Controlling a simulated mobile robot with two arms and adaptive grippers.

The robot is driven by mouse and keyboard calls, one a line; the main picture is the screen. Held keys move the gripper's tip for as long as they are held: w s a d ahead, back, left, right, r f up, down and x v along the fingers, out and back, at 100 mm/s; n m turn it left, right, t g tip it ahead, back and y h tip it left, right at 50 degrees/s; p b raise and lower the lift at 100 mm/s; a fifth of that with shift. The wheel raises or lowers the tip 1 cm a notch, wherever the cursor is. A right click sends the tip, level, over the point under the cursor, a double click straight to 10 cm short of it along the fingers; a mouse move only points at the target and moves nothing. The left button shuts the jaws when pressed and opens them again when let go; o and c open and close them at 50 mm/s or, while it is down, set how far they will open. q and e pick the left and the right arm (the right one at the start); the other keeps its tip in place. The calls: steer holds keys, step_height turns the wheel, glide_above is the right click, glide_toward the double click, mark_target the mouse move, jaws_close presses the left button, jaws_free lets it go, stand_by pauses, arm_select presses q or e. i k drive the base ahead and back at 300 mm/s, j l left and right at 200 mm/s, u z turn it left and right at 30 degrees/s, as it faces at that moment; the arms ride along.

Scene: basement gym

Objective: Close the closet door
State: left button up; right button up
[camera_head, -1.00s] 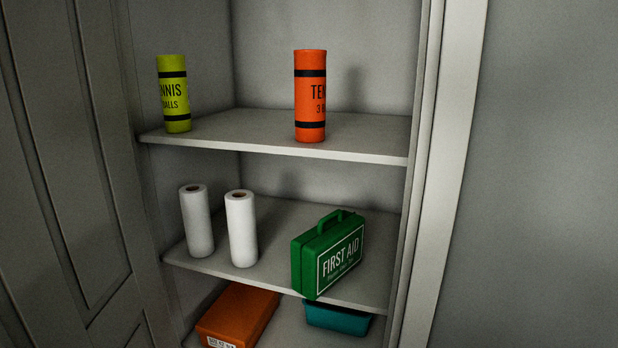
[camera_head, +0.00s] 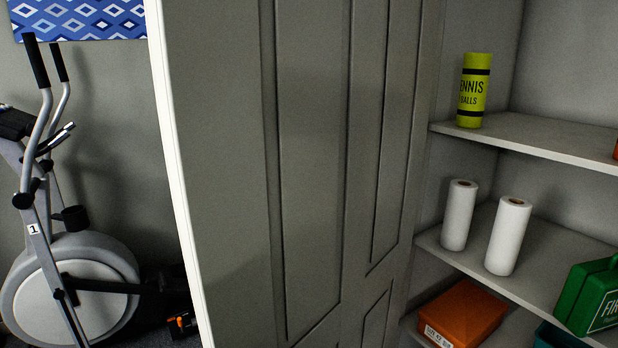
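The closet door (camera_head: 310,170) is a grey panelled door that stands open. It fills the middle of the head view, with its pale free edge (camera_head: 175,180) on the left and its hinge side by the shelves on the right. The closet's upper shelf (camera_head: 560,137) and middle shelf (camera_head: 545,255) are exposed to the right of the door. Neither of my grippers is in view.
A yellow tennis ball can (camera_head: 473,92), two white paper rolls (camera_head: 508,236), a green first aid case (camera_head: 592,298), an orange box (camera_head: 463,315) and a teal bin (camera_head: 558,336) stand on the shelves. An exercise machine (camera_head: 75,280) stands left of the door.

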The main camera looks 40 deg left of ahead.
mark_target(294, 133)
steer(key=k+j, duration=0.1)
steer(key=j, duration=0.3)
steer(key=k+j+z, duration=0.15)
steer(key=j, duration=0.2)
steer(key=k+j, duration=0.1)
steer(key=j, duration=0.3)
steer(key=k+j+z, duration=0.15)
steer(key=j, duration=0.2)
steer(key=k+j, duration=0.15)
steer(key=j, duration=0.2)
